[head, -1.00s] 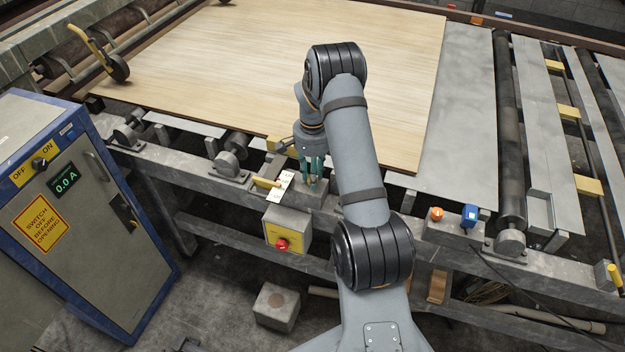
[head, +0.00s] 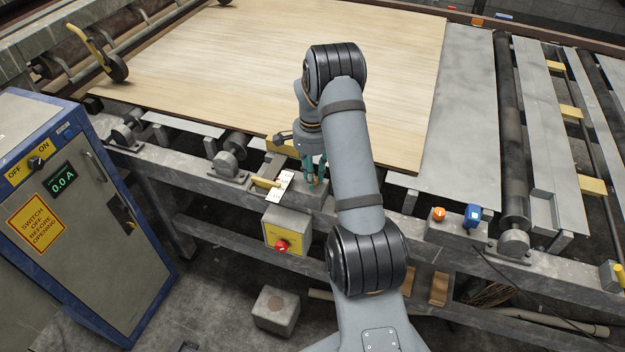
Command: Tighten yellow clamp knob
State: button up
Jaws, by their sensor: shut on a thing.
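My gripper (head: 315,180), with teal fingers, points down at a grey block (head: 309,199) on the front rail of the table. Its fingers are shut around a small yellow part, which I take to be the yellow clamp knob (head: 316,181); the fingers cover most of it. Left of the fingers, a white marked plate (head: 283,187) and a yellow handle (head: 265,182) sit by the same block. The fine marks on the plate are too small to read. My own arm hides the rail to the right of the gripper.
A large veneer sheet (head: 270,60) lies behind the gripper. Below is a box with a red button (head: 282,246). Orange (head: 438,214) and blue (head: 472,212) buttons are to the right. A blue-edged cabinet (head: 105,250) reading 0.0 A stands left.

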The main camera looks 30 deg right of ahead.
jog(key=shift+f+m, duration=0.1)
jog(key=shift+m, duration=0.4)
jog(key=shift+m+b, duration=1.2)
jog(key=shift+m, duration=0.3)
jog(key=shift+s, duration=0.1)
jog(key=shift+m+b, duration=0.6)
jog(key=shift+m, duration=0.3)
jog(key=shift+m+b, duration=0.45)
jog(key=shift+m, duration=0.35)
